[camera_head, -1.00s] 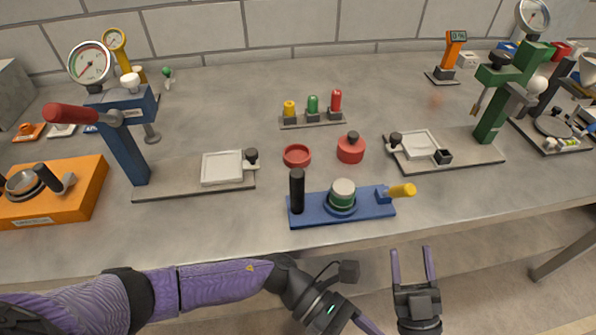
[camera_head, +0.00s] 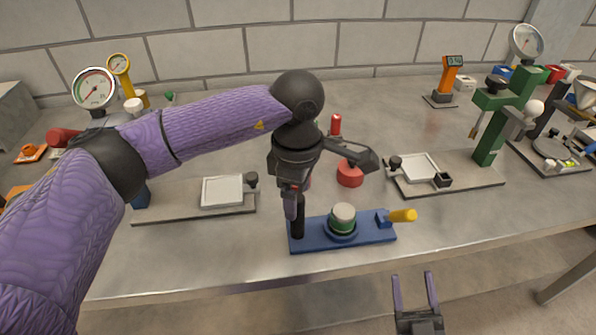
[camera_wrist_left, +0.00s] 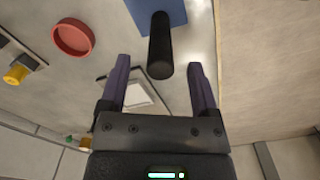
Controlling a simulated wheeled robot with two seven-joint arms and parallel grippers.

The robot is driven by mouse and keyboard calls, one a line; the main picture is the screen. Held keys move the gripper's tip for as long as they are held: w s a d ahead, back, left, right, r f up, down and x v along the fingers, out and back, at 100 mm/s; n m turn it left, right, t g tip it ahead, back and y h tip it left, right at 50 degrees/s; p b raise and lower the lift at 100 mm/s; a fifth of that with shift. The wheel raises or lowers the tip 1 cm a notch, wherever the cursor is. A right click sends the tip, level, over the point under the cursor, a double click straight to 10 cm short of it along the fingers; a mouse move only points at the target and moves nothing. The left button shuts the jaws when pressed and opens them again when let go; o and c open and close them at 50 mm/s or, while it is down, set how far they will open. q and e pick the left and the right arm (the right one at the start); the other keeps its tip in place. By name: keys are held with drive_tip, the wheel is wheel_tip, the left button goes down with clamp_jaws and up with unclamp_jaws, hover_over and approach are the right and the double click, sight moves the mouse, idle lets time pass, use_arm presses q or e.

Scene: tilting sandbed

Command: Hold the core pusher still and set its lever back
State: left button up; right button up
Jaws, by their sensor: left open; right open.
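The core pusher (camera_head: 368,231) is a blue plate at the table's front edge. It has an upright black post (camera_head: 298,225) at its left end, a green and white core (camera_head: 343,218) in a blue ring, and a lever with a yellow grip (camera_head: 403,215) pointing right. My left gripper (camera_head: 295,203) is open above the black post. In the left wrist view the post (camera_wrist_left: 160,50) lies between the open fingers, with gaps on both sides. My right gripper (camera_head: 414,280) is open and empty in front of the table edge, below the lever.
Red round pieces (camera_head: 350,174) sit behind the pusher. A green press (camera_head: 497,118) stands on a grey plate at right, and a gauge stand (camera_head: 94,88) at left is partly hidden by my left arm. The table right of the pusher is clear.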

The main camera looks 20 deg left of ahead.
sight(298, 213)
use_arm(q)
wheel_tip(298, 213, down, 5)
drive_tip(key=shift+r, duration=0.1)
clamp_jaws()
idle(0.3)
idle(1.1)
